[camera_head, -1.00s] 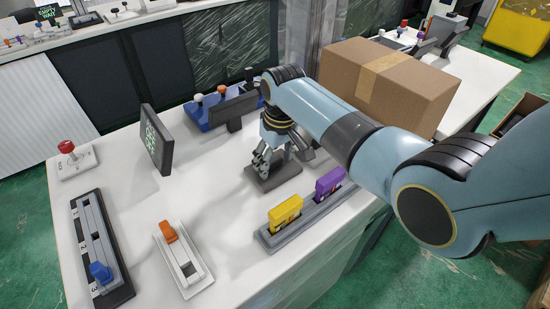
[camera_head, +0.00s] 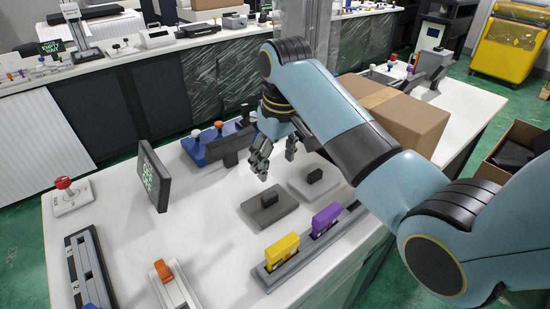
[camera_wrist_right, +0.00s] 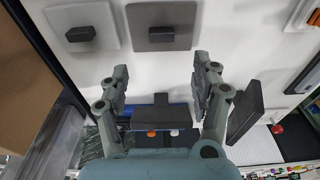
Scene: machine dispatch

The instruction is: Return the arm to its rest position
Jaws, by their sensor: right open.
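My right arm comes in from the right in the head view. Its gripper (camera_head: 276,158) is raised above the white table (camera_head: 205,225), with its fingers apart and nothing between them. A dark grey plate with a black knob (camera_head: 268,213) and a lighter grey plate with a black knob (camera_head: 318,185) lie on the table below and in front of it. In the right wrist view the open fingers (camera_wrist_right: 161,75) show with both plates beyond them, the dark one (camera_wrist_right: 162,25) and the light one (camera_wrist_right: 82,28). My left gripper is not in view.
A cardboard box (camera_head: 400,120) stands behind my right arm. A small dark screen (camera_head: 152,175), a blue unit with knobs (camera_head: 200,150), a red-knobbed switch (camera_head: 68,195), an orange switch (camera_head: 163,270), and a rack holding yellow (camera_head: 283,252) and purple (camera_head: 326,220) blocks surround the clear middle.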

